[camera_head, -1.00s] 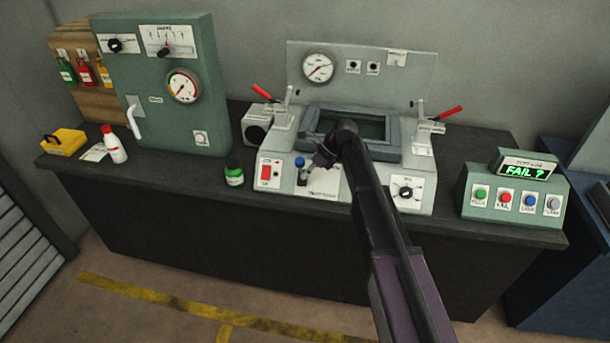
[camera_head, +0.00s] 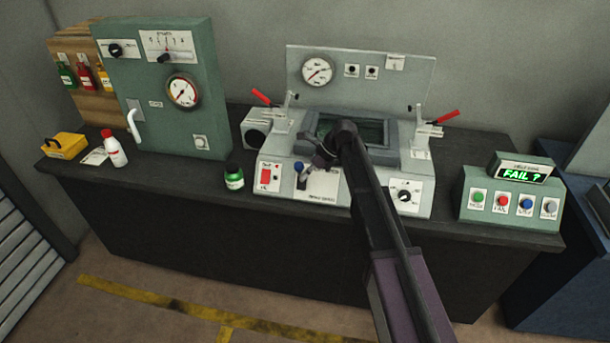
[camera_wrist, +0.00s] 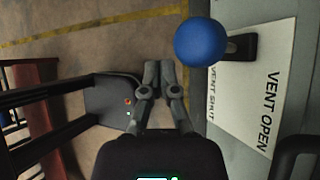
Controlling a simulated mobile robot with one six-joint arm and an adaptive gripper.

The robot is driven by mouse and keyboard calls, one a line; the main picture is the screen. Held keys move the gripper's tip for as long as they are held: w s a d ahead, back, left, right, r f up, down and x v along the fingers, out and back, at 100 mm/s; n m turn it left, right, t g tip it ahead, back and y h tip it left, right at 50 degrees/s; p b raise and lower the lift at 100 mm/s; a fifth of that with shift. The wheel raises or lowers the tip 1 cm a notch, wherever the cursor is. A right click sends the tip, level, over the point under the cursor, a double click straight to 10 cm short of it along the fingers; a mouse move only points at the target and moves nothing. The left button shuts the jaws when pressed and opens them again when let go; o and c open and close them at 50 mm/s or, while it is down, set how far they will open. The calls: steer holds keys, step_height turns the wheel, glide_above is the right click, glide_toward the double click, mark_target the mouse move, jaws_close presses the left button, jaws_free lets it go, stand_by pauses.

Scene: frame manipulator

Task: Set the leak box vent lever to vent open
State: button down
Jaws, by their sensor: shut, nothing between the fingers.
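The leak box (camera_head: 350,195) stands on the dark bench. Its vent lever has a blue knob (camera_head: 299,167) at the front, left of centre; the knob is large in the wrist view (camera_wrist: 201,42). The lever's dark base (camera_wrist: 241,47) sits by a white label plate (camera_wrist: 250,95) reading VENT SHUT on its left and VENT OPEN on its right in the wrist view. The knob leans toward the VENT SHUT side there. My gripper (camera_wrist: 160,72) is shut and empty, beside the knob and apart from it in that picture. In the head view, my arm hides part of the box.
A red switch (camera_head: 266,177) and a black dial (camera_head: 404,194) flank the lever. Two red-handled clamps (camera_head: 262,97) (camera_head: 449,116) rise beside the box opening. A button box (camera_head: 512,195) showing FAIL ? is at right.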

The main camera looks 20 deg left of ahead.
steer(key=s+d+f+b, duration=0.1)
steer(key=s+d, duration=0.2)
steer(key=w+d+r+p, duration=0.2)
steer(key=w+d, duration=0.2)
steer(key=w, duration=0.4)
steer(key=shift+w+d+r, duration=0.2)
steer(key=shift+w+d, duration=0.05)
steer(key=shift+d, duration=0.1)
steer(key=s+d+f+n+t+h, duration=0.1)
steer(key=s+d+f+n+h, duration=0.1)
steer(key=s+d+n, duration=0.7)
steer(key=s+d+f+n+t+h, duration=0.2)
steer(key=s+d+n+h, duration=0.2)
steer(key=s+d+n, duration=0.5)
steer(key=s+d, duration=0.6)
steer(key=d, duration=0.7)
steer(key=shift+s+t+h, duration=0.2)
steer(key=shift+t+h, duration=0.1)
steer(key=shift+h, duration=0.1)
